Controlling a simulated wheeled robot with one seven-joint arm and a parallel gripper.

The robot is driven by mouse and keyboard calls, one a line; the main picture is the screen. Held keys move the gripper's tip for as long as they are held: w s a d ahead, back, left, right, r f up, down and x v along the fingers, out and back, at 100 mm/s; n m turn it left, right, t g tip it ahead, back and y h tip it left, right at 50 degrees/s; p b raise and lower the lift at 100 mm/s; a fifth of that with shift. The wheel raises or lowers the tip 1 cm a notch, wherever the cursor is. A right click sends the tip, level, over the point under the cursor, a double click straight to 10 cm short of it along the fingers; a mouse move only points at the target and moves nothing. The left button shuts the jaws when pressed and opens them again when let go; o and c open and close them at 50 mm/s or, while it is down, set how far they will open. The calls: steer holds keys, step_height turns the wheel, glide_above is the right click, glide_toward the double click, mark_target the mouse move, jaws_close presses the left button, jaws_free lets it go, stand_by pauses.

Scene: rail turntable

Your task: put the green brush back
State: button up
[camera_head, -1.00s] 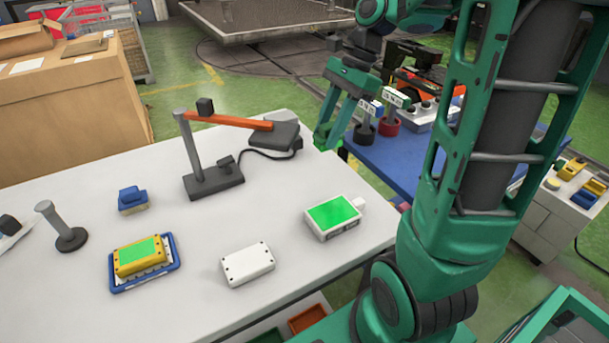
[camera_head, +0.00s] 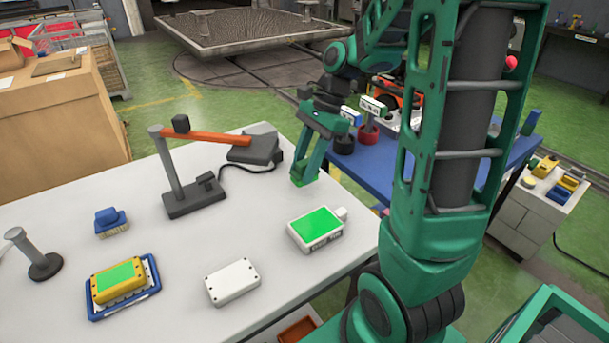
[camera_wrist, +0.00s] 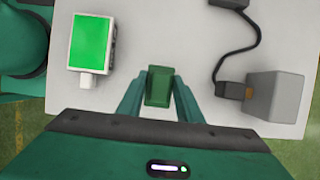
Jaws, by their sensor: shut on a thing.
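My gripper (camera_head: 304,178) is above the right part of the white table (camera_head: 250,200), beyond the white box with the green screen. In the wrist view my gripper (camera_wrist: 158,92) is shut on a green block-like thing (camera_wrist: 158,86), taken to be the green brush. It sits between the fingertips. In the head view only a small bright green end of the brush (camera_head: 301,182) shows below the fingers. Its bristles cannot be made out. I cannot tell whether it touches the table. A blue brush (camera_head: 111,222) stands on the table at the left.
The table carries a white box with a green screen (camera_head: 317,228), a plain white box (camera_head: 233,283), a yellow box (camera_head: 118,280) in a blue tray, a grey post (camera_head: 35,255) and a stand with an orange arm (camera_head: 205,136). A blue table (camera_head: 400,160) with labelled holders is beyond.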

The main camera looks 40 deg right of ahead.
steer(key=shift+f, duration=1.6)
steer(key=shift+f, duration=0.1)
steer(key=o, duration=1.1)
steer(key=v, duration=1.2)
steer(key=s+f+n+h, duration=0.1)
steer(key=s+f+n, duration=0.1)
steer(key=s+n, duration=0.2)
steer(key=s+f+n+h, duration=0.2)
steer(key=s+n, duration=0.1)
steer(key=s, duration=0.6)
steer(key=s+d+f+n+h, duration=0.1)
steer(key=s+f+n, duration=0.1)
steer(key=s+n, duration=0.2)
steer(key=shift+s+n, duration=0.3)
steer(key=shift+s, duration=1.25)
